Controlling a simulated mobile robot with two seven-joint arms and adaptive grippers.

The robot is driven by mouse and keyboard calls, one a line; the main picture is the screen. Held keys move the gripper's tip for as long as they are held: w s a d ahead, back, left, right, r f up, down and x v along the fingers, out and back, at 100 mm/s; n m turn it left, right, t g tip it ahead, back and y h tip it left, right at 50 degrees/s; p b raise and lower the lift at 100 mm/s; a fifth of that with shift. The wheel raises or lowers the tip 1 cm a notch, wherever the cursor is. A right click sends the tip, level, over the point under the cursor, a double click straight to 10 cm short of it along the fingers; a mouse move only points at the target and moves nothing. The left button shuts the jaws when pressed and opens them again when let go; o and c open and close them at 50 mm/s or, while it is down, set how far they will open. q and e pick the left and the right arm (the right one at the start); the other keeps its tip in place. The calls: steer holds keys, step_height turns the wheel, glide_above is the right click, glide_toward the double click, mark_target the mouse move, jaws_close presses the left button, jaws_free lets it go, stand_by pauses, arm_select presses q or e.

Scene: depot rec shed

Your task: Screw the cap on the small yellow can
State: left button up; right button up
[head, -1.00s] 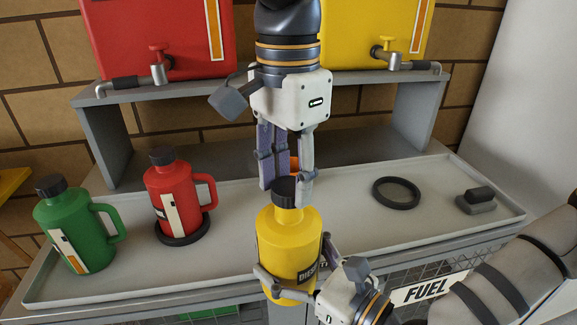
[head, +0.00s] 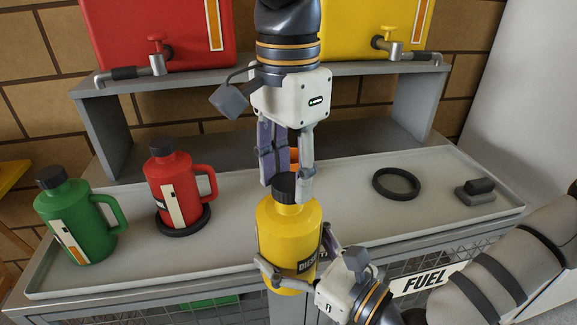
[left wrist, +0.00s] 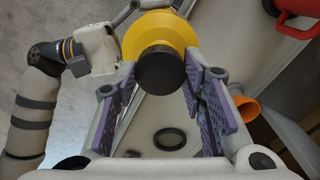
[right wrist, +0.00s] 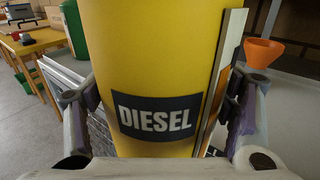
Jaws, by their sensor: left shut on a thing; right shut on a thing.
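The small yellow can (head: 287,235), with a DIESEL label, is upright above the front edge of the tray. My right gripper (head: 287,283) is shut around its lower body; the can fills the right wrist view (right wrist: 160,60). The black cap (head: 285,188) sits at the top of the can's neck, and it also shows in the left wrist view (left wrist: 160,70). My left gripper (head: 288,190) points down from above and is shut on the cap. The neck's thread is hidden, so I cannot tell how tightly the cap sits.
A green can (head: 80,225) and a red can (head: 175,187), both capped, stand at the left. The red can is on a black ring. An empty black ring (head: 396,198) and a small grey block (head: 475,195) lie at the right. An orange funnel (right wrist: 263,52) stands behind.

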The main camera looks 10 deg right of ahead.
arm_select(q)
steer(key=m, duration=0.5)
steer(key=shift+m, duration=0.4)
steer(key=m, duration=0.3)
steer(key=shift+m, duration=0.3)
steer(key=m, duration=0.7)
steer(key=shift+m, duration=0.4)
steer(key=m, duration=0.3)
steer(key=shift+m, duration=0.3)
steer(key=m, duration=1)
steer(key=shift+w, duration=0.1)
steer(key=m, duration=0.5)
